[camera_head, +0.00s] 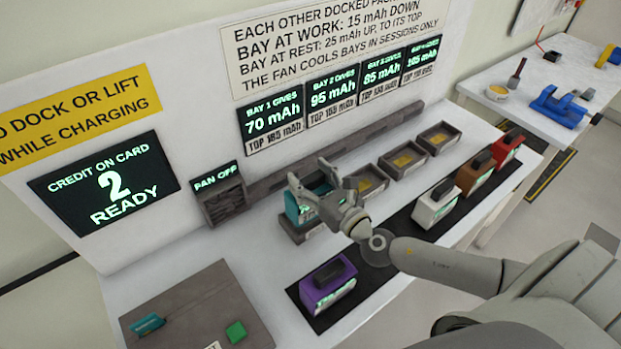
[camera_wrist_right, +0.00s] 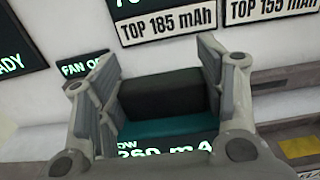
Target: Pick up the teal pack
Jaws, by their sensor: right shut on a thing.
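The teal pack (camera_head: 293,208) is at the first bay (camera_head: 296,234), left of the empty bays. Its dark handle (camera_wrist_right: 160,95) and teal body (camera_wrist_right: 165,127) also show in the wrist view, with lit text on its front. My right gripper (camera_head: 322,184) is shut on the teal pack from above, one finger on each side. The gripper hides part of the pack in the head view. I cannot tell whether the pack sits in the bay or is slightly raised. My left gripper is not in view.
Empty bays (camera_head: 438,138) stand to the right. White (camera_head: 436,208), brown (camera_head: 474,177) and red (camera_head: 507,149) packs and a purple pack (camera_head: 327,287) stand on a dark mat (camera_head: 400,236). A fan box (camera_head: 222,203) is left of the bay. A grey board (camera_head: 190,308) lies front left.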

